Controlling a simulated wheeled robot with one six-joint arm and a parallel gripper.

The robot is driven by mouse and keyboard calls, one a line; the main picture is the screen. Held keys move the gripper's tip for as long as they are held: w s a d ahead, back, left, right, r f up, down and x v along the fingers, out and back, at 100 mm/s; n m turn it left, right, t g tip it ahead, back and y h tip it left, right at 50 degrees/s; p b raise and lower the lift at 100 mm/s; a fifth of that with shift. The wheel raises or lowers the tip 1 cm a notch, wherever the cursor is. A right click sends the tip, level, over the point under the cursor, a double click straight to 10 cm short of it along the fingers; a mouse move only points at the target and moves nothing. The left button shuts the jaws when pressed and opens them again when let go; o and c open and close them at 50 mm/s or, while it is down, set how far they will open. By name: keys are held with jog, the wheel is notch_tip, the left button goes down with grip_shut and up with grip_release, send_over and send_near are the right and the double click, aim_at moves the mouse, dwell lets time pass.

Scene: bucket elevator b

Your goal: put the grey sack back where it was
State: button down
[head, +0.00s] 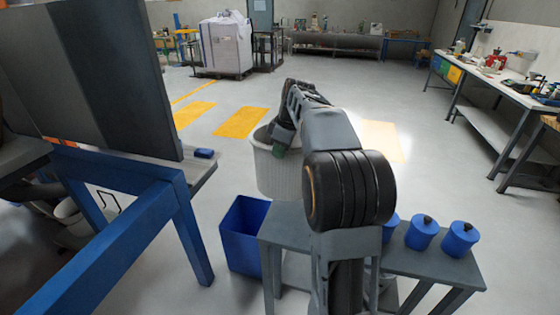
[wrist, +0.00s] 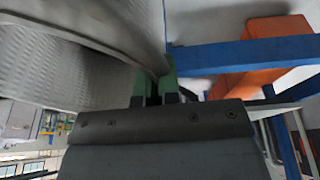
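The grey sack (head: 272,175) looks like an open, pale grey woven bag and hangs in front of my arm in the head view. My gripper (head: 284,142) is at its upper rim, with green fingertips. In the wrist view, the woven side of the sack (wrist: 60,65) fills the upper left. Its edge runs between the two green fingertips of my gripper (wrist: 154,88), which are close together on it. The sack's lower right part is partly hidden behind my arm in the head view.
A blue bin (head: 243,235) stands on the floor below the sack. A grey bench (head: 440,270) carries blue canisters (head: 422,232) at the right. A blue-framed stand (head: 190,230) with a dark panel (head: 95,75) is at the left. Open floor with yellow markings (head: 240,122) lies beyond.

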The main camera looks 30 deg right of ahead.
jog(key=s+d+f+p, duration=0.1)
jog(key=s+d+f, duration=0.3)
jog(key=s+f, duration=0.5)
jog(key=shift+s+d+f, duration=0.3)
jog(key=shift+s+f, duration=0.1)
jog(key=shift+f, duration=0.8)
jog(key=shift+f, duration=0.2)
jog(key=c, duration=1.3)
grip_release()
jog(key=shift+c, duration=0.2)
